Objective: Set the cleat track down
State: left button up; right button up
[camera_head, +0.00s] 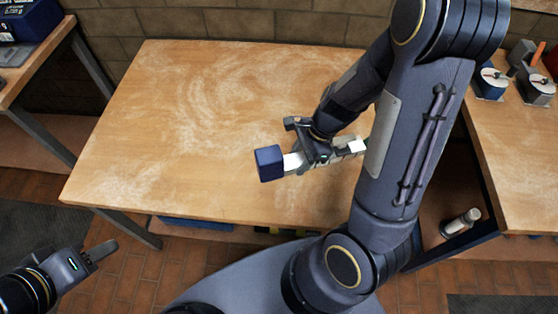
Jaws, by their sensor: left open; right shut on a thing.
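The cleat track (292,162) is a light bar with a dark blue block (269,163) on its left end. My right gripper (315,158) is shut on the track near its middle, over the front right half of the wooden table (190,110). The track lies roughly level, its right part running behind my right arm. I cannot tell whether its underside touches the table. My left gripper (98,251) is open and empty, low at the left, off the table's front edge.
The middle and left of the table are bare. A second bench (520,170) at the right carries several small devices. Another bench (30,65) with a blue device stands at the far left. A white cylinder (462,222) lies below the right bench.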

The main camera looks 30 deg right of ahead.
jog(key=w+f, duration=0.1)
jog(key=w+a+f, duration=0.1)
jog(key=f, duration=0.1)
jog(key=w+a+f+b, duration=0.1)
jog(key=shift+w+f, duration=0.3)
jog(key=shift+f, duration=0.05)
jog(key=shift+w+a+f, duration=0.25)
jog(key=shift+w+f, duration=0.25)
jog(key=shift+f, duration=0.15)
notch_tip(320, 180, down, 3)
jog(key=shift+w+f+b, duration=0.1)
jog(key=shift+w+b, duration=0.05)
jog(key=shift+b, duration=0.35)
